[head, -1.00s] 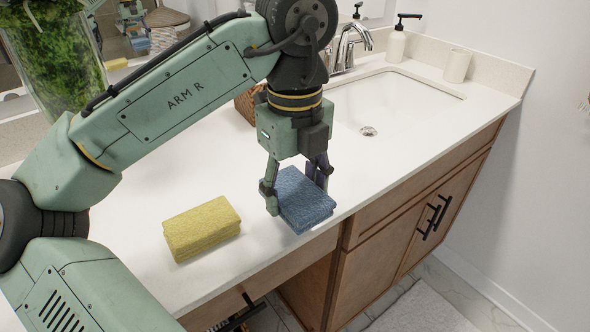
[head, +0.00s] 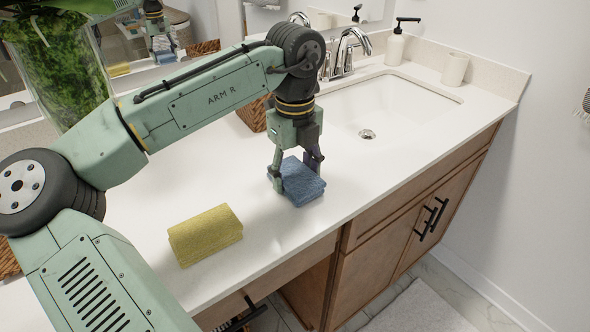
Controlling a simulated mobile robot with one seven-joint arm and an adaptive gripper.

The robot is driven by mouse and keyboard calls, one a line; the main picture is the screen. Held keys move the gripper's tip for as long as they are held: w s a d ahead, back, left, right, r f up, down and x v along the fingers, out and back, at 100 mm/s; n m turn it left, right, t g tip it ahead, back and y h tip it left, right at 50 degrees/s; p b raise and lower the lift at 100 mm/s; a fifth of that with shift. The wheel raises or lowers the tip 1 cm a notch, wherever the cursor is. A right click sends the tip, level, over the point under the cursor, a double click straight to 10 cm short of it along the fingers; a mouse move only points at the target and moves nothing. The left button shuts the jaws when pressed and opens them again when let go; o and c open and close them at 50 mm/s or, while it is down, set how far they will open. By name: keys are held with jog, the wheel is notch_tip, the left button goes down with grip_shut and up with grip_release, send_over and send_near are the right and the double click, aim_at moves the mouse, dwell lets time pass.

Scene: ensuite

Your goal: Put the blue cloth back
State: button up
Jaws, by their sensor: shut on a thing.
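The blue cloth (head: 302,184) is a folded stack at the middle of the white countertop, near its front edge. My gripper (head: 295,178) points down over it, with one finger on its left side and the other at its right rear side. The gripper is shut on the blue cloth. The cloth looks to be at or just above the counter; I cannot tell whether it touches. A folded yellow cloth (head: 205,235) lies on the counter to the left, apart from the blue one.
A wicker basket (head: 252,113) stands behind my gripper. The sink (head: 395,105), faucet (head: 348,50), soap bottle (head: 396,45) and cup (head: 454,69) are at the right rear. A glass vase of greenery (head: 58,65) stands at the left rear. Counter between the cloths is clear.

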aim_at(295, 173)
jog(key=o, duration=1)
jog(key=shift+f, duration=0.15)
notch_tip(295, 173, up, 12)
jog(key=shift+r, duration=0.2)
